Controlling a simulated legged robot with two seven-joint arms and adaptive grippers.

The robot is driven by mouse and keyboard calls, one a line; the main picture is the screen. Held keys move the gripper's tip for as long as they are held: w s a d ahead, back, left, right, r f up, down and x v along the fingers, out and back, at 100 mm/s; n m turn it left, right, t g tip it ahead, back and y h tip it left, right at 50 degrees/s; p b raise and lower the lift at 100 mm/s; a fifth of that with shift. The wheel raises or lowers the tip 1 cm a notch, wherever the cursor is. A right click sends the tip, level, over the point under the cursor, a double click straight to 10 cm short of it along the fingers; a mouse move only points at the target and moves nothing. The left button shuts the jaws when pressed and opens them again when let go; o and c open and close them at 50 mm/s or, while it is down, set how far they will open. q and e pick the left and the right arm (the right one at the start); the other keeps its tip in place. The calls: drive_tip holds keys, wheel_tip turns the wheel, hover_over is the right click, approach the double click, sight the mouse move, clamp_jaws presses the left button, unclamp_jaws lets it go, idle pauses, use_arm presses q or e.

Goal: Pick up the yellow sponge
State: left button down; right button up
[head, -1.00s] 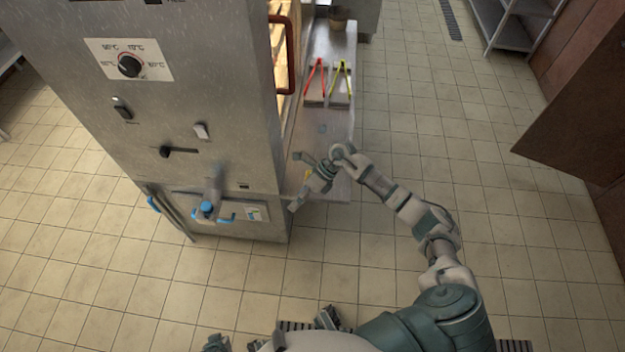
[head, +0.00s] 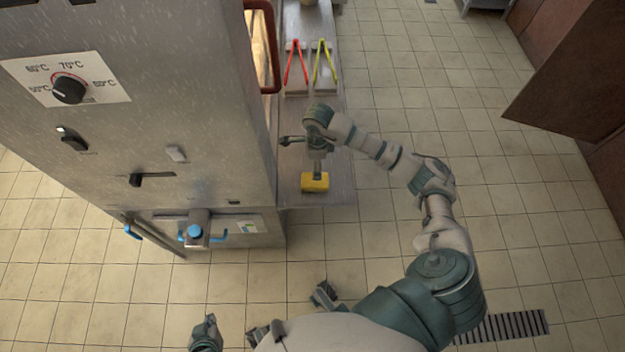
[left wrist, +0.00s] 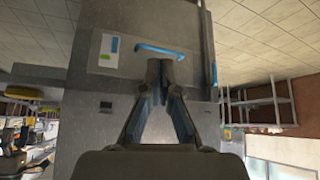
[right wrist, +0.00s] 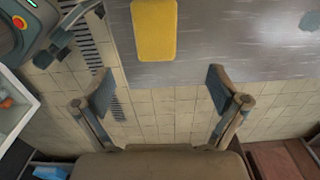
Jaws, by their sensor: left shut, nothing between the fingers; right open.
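The yellow sponge (head: 315,182) lies on the near end of the metal counter (head: 340,198) in the head view. It also shows at the top of the right wrist view (right wrist: 154,30), beyond my fingertips. My right gripper (right wrist: 155,90) is open and empty, its fingers spread wide, pointing down close above the sponge and apart from it. In the head view it is partly hidden by my own wrist. My left gripper (left wrist: 165,72) is shut with nothing in it, in front of the steel cabinet and far from the sponge.
Red tongs (head: 295,65) and yellow-green tongs (head: 323,65) lie further back on the counter. Tiled floor is free to the right.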

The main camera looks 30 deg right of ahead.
hover_over(315, 182)
drive_tip(key=w+d, duration=0.1)
drive_tip(key=d, duration=0.1)
wheel_tip(315, 182, down, 5)
drive_tip(key=shift+w+a+f+b, duration=0.1)
drive_tip(key=shift+f+b, duration=0.05)
drive_tip(key=shift+b, duration=0.25)
drive_tip(key=shift+a+f, duration=0.35)
drive_tip(key=shift+f, duration=0.05)
drive_tip(key=f, duration=0.2)
drive_tip(key=a+f+b, duration=0.1)
drive_tip(key=shift+s+f, duration=0.25)
drive_tip(key=shift+f, duration=0.5)
drive_tip(key=shift+w+d+f, duration=0.1)
drive_tip(key=shift+d, duration=0.25)
drive_tip(key=shift+a, duration=0.15)
drive_tip(key=c, duration=1.2)
use_arm(q)
drive_tip(key=w+d+r+t+h, duration=0.1)
drive_tip(key=w+d+r+t, duration=0.1)
drive_tip(key=w, duration=0.5)
drive_tip(key=r+t, duration=0.1)
drive_tip(key=t, duration=0.1)
drive_tip(key=shift+d+r+t, duration=0.3)
drive_tip(key=shift+r+t, duration=0.1)
use_arm(e)
drive_tip(key=shift+a, duration=0.1)
